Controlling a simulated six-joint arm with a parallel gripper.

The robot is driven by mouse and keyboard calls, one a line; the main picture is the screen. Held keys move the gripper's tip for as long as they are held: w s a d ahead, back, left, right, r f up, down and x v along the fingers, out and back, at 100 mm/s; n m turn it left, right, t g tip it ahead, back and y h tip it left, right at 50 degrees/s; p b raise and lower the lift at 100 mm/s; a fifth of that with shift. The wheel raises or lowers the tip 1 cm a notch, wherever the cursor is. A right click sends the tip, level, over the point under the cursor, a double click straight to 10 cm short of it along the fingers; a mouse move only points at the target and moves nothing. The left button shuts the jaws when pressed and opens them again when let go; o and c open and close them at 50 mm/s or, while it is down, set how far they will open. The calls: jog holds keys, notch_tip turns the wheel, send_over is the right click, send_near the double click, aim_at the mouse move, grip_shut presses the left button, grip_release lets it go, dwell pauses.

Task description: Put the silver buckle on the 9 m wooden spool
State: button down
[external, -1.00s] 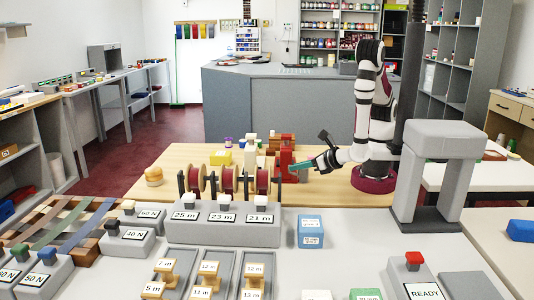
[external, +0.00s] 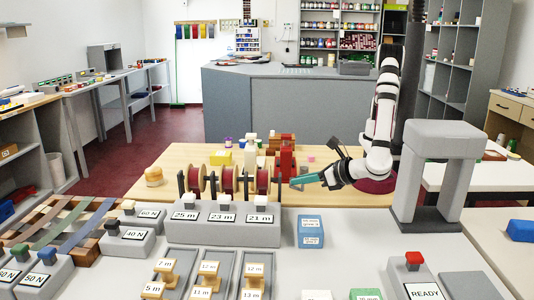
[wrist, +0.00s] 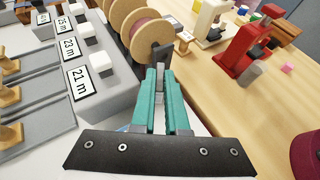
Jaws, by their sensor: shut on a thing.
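My gripper (external: 294,184) reaches left, just right of the 21 m end of the rack. In the wrist view its teal fingers (wrist: 161,75) are closed around a narrow grey piece (wrist: 160,84), seemingly the silver buckle, mostly hidden by the fingers. I cannot read a 9 m tag; the front spools are cut by the picture edge. The gripper is well behind and right of these spools.
A grey rack (external: 223,232) with red-wound reels (external: 263,180) stands left of my gripper. A blue-topped box (external: 311,225) is in front of it. A red machine (external: 287,158) stands behind, and a grey arch (external: 441,165) stands right.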

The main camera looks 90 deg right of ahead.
notch_tip(320, 180, up, 10)
jog(key=w+d+r+n+t+y, duration=0.1)
jog(key=w+d+n+y, duration=0.1)
jog(key=w+d, duration=1.15)
jog(key=d+f, duration=0.1)
jog(key=f, duration=0.4)
jog(key=d+f, duration=0.2)
jog(key=f, duration=0.3)
jog(key=d+f, duration=0.1)
jog(key=f, duration=0.5)
jog(key=shift+d, duration=0.35)
jog(key=shift+f, duration=0.15)
jog(key=c, duration=0.9)
grip_release()
